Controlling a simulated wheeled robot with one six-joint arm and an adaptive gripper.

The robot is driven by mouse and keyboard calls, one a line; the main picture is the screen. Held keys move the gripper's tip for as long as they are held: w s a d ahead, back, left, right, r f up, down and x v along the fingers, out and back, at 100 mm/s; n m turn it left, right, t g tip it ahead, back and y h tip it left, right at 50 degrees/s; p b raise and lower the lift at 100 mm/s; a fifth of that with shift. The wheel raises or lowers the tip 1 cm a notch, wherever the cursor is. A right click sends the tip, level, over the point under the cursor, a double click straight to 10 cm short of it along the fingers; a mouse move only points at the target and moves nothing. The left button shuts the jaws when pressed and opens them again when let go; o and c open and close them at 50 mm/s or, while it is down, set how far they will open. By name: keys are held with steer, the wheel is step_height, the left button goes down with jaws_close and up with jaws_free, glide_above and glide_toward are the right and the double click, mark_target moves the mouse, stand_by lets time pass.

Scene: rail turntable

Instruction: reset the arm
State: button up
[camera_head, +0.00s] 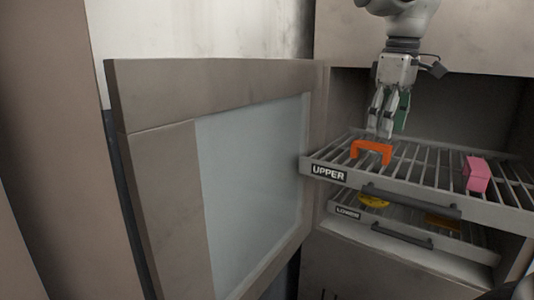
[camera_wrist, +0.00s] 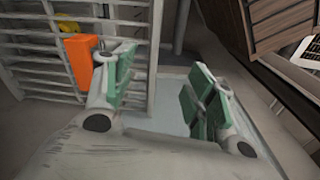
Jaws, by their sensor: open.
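My gripper (camera_head: 384,118) hangs pointing down above the left part of the upper rack (camera_head: 411,172), just behind an orange arch-shaped piece (camera_head: 371,151). In the wrist view my gripper (camera_wrist: 160,95) has its green-padded fingers spread apart with nothing between them. The orange piece (camera_wrist: 84,62) lies beside the left finger there, on the rack bars. Whether a finger touches it I cannot tell.
The upper rack is pulled out and bears a pink block (camera_head: 478,174). The lower rack (camera_head: 347,212) holds yellow pieces (camera_head: 373,201). The cabinet's glazed door (camera_head: 215,90) stands open at left.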

steer(key=s+d+f+m+t, duration=0.1)
steer(key=s+d+f+m, duration=0.3)
steer(key=s, duration=0.3)
steer(key=s+d+f+m+t, duration=0.2)
steer(key=s+d+f+m, duration=0.2)
steer(key=s+d+f, duration=0.2)
steer(key=shift+s+d+f+m+t, duration=0.3)
steer(key=shift+s+f, duration=0.45)
steer(key=shift+s, duration=0.5)
steer(key=shift+o, duration=0.4)
